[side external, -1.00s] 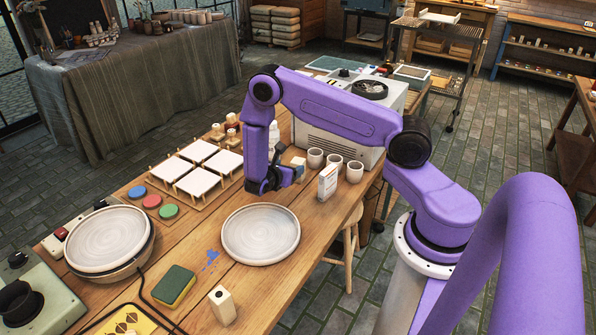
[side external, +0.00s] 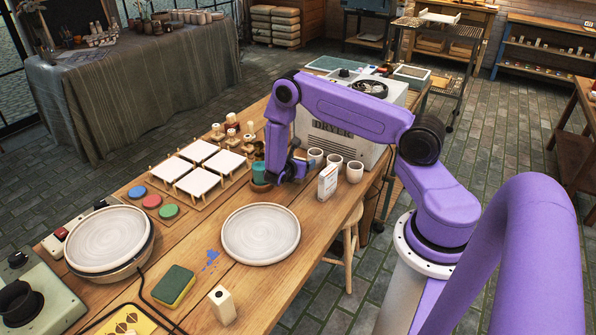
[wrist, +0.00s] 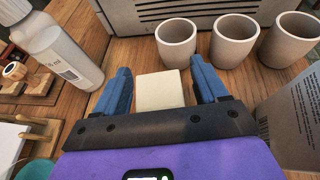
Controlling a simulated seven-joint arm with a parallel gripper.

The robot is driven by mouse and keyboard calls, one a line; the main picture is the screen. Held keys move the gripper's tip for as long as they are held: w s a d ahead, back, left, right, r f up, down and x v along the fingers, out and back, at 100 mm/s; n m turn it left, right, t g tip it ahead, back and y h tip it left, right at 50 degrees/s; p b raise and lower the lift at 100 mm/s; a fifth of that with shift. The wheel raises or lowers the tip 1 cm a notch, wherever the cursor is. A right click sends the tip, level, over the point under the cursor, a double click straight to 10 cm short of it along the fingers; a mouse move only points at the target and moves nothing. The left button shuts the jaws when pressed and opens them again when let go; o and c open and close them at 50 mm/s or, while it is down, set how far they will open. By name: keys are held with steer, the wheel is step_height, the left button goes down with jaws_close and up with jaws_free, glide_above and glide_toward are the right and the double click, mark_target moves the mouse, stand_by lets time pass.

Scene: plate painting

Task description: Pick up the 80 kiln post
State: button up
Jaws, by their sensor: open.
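A cream block (wrist: 160,90), which looks like a kiln post, stands on the wooden table between my two fingers in the wrist view. No number shows on it, so I cannot tell whether it is the 80. My gripper (wrist: 160,76) is open, with one blue finger on each side of the block. Small gaps show beside it. In the side view my gripper (side external: 299,168) is low over the table by the dryer and hides most of that block. Another cream post (side external: 222,305) with a dark mark on top stands at the table's near edge.
Three grey cups (wrist: 236,40) stand just beyond the block, before the dryer (side external: 335,135). A white box (wrist: 295,115) is close on the right. A white bottle (wrist: 62,48) is on the left. A plate (side external: 261,234) lies nearer the front.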

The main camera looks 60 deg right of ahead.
steer(key=c, duration=1.2)
steer(key=shift+r, duration=0.2)
